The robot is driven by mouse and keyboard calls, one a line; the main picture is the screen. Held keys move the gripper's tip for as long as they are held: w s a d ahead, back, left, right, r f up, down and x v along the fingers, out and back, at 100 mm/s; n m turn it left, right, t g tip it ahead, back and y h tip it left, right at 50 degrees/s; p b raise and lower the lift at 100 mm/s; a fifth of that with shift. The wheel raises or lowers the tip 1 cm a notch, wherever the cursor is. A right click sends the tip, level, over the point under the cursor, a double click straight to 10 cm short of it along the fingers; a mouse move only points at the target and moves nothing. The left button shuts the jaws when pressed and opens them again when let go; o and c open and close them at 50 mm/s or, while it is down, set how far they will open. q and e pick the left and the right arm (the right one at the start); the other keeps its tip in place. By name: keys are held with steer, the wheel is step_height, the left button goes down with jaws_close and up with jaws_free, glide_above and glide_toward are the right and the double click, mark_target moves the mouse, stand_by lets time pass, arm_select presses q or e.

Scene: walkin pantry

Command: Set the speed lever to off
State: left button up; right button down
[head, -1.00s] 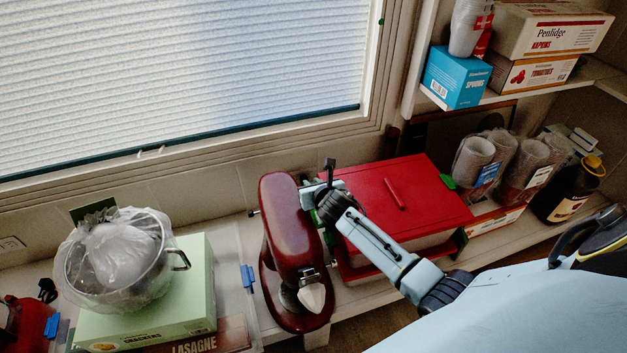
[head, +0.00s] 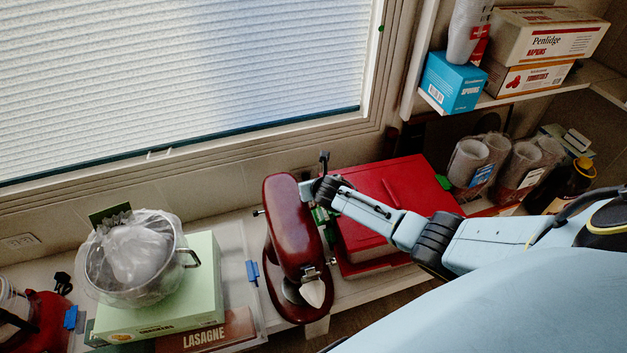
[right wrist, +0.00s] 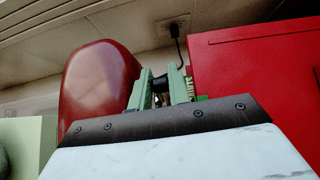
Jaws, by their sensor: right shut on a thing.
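A dark red stand mixer (head: 290,235) stands on the counter below the window, left of a red box; it also shows in the right wrist view (right wrist: 98,85). My right gripper (head: 320,215) is at the mixer's right side, largely covered by my own arm in the head view. In the right wrist view its green fingers (right wrist: 163,90) are shut on a small dark knob (right wrist: 160,84) beside the mixer body, which appears to be the speed lever. The lever's setting cannot be read. My left gripper is not in view.
The red box (head: 375,185) stands close to the mixer's right side, leaving a narrow gap. A bagged pot (head: 183,240) sits on a green crackers box (head: 205,270) at left. Wrapped cup stacks (head: 468,165) and a dark bottle (head: 578,180) stand at right. A cord (right wrist: 178,42) runs to the wall.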

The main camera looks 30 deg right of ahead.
steer(key=shift+w+d+g+p, duration=0.1)
steer(key=shift+w+g+p, duration=0.15)
steer(key=shift+g+p, duration=0.25)
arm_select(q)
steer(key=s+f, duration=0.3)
arm_select(e)
steer(key=shift+w+f+g, duration=0.15)
steer(key=shift+g, duration=0.15)
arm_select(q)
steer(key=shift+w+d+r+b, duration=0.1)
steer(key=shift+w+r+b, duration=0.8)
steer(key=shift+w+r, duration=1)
arm_select(e)
steer(key=shift+w+f+g+y, duration=0.2)
steer(key=shift+g+y, duration=0.05)
steer(key=shift+g, duration=0.3)
steer(key=shift+w+f+g+y, duration=0.15)
steer(key=shift+w+g+y, duration=0.1)
steer(key=shift+g, duration=0.3)
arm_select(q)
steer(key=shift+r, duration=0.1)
arm_select(e)
steer(key=c, duration=1.6)
jaws_free()
